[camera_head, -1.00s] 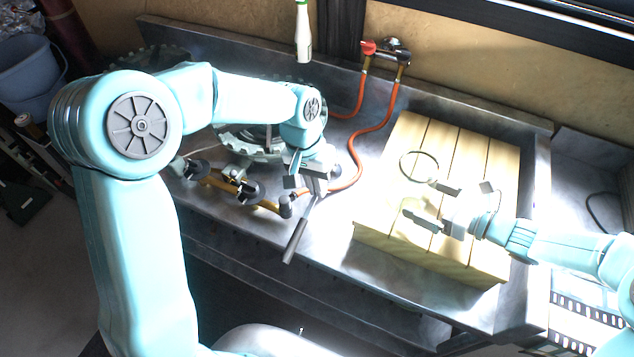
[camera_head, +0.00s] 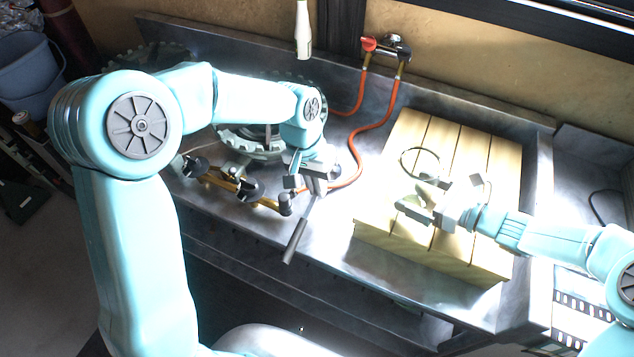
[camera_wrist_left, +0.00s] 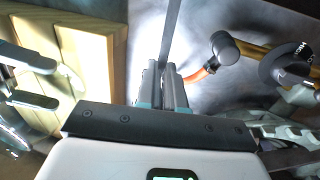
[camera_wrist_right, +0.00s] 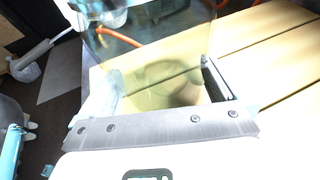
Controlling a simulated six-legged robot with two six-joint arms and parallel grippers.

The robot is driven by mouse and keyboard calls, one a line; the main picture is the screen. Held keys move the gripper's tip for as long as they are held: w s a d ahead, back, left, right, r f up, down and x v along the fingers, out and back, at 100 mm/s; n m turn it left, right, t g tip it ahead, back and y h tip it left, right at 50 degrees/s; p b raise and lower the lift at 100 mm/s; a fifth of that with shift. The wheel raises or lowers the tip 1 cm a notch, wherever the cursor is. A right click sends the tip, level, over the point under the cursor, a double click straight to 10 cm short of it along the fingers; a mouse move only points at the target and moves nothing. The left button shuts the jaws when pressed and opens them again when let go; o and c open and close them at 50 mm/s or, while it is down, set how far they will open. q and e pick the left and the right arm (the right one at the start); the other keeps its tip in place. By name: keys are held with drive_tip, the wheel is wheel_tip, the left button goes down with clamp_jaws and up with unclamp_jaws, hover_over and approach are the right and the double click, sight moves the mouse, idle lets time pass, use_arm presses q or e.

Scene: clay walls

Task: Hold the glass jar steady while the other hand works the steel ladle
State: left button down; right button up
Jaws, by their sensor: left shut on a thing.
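The steel ladle (camera_head: 295,241) has a long dark grey handle that slants down over the metal counter. My left gripper (camera_head: 312,190) is shut on its upper part; in the left wrist view a thin grey strip (camera_wrist_left: 171,38) runs up from the closed fingers. The ladle's bowl cannot be made out. The clear glass jar (camera_head: 403,158) stands on the slatted wooden crate, its round rim showing. My right gripper (camera_head: 432,197) is at the jar's near side with its fingers apart; the jar (camera_wrist_right: 150,45) lies between and beyond them in the right wrist view. Contact is unclear.
The pale wooden crate (camera_head: 380,232) takes up the counter's right part. Red hoses (camera_head: 372,135) run from a wall tap past the left gripper. Brass pipework with black knobs (camera_head: 236,185) and a toothed grey ring (camera_head: 238,143) lie left. The counter's front edge is near the ladle.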

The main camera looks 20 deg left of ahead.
idle(0.5)
use_arm(q)
drive_tip(key=d+r+n+g+h, duration=0.2)
drive_tip(key=d+r+n, duration=0.15)
drive_tip(key=n, duration=0.35)
wheel_tip(320, 180, up, 21)
drive_tip(key=n+t+h, duration=0.6)
drive_tip(key=n+h, duration=0.7)
drive_tip(key=h, duration=0.1)
hover_over(410, 148)
drive_tip(key=s, duration=0.3)
use_arm(e)
drive_tip(key=shift+c, duration=0.2)
use_arm(q)
drive_tip(key=shift+w+f, duration=0.2)
drive_tip(key=shift+f, duration=7.3)
drive_tip(key=c, duration=1.2)
unclamp_jaws()
